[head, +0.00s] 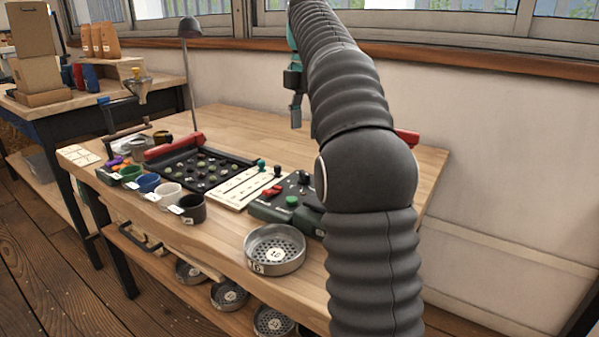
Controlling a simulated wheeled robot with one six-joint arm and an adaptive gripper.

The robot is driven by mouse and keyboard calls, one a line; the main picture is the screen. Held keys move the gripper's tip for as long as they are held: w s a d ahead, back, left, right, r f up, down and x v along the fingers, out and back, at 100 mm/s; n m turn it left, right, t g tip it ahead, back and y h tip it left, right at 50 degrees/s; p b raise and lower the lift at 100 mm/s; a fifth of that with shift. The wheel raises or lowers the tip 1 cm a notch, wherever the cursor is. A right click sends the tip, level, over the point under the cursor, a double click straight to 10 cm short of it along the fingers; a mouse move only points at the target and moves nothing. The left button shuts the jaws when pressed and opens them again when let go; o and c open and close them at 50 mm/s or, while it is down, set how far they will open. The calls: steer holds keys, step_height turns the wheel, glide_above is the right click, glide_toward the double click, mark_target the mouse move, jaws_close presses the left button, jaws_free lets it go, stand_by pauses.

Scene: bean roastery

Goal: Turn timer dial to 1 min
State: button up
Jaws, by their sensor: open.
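A dark green control box (270,212) stands on the right part of the workbench, partly hidden behind my arm. On its top I see a green button (292,201), a red switch (271,190) and a small dark knob (305,178). The knob may be the timer dial; its marks and setting are too small to read. My gripper (296,122) is up behind the box, in front of the pale wall, apart from the box and touching nothing that I can see. It is small and seen side-on, open, with nothing visible in it.
A sieve pan (275,263) stands at the bench's front edge. Left of the box are a white card board (240,188), a black tray of beans (182,172) and several cups. A lamp (190,60) rises behind. The bench's back middle is bare.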

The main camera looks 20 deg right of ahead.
mark_target(303, 173)
step_height(303, 173, down, 11)
steer(key=b, duration=0.3)
steer(key=shift+a, duration=0.1)
steer(key=c, duration=1.1)
steer(key=shift+a, duration=0.25)
steer(key=shift+d+r, duration=0.1)
steer(key=shift+d, duration=0.05)
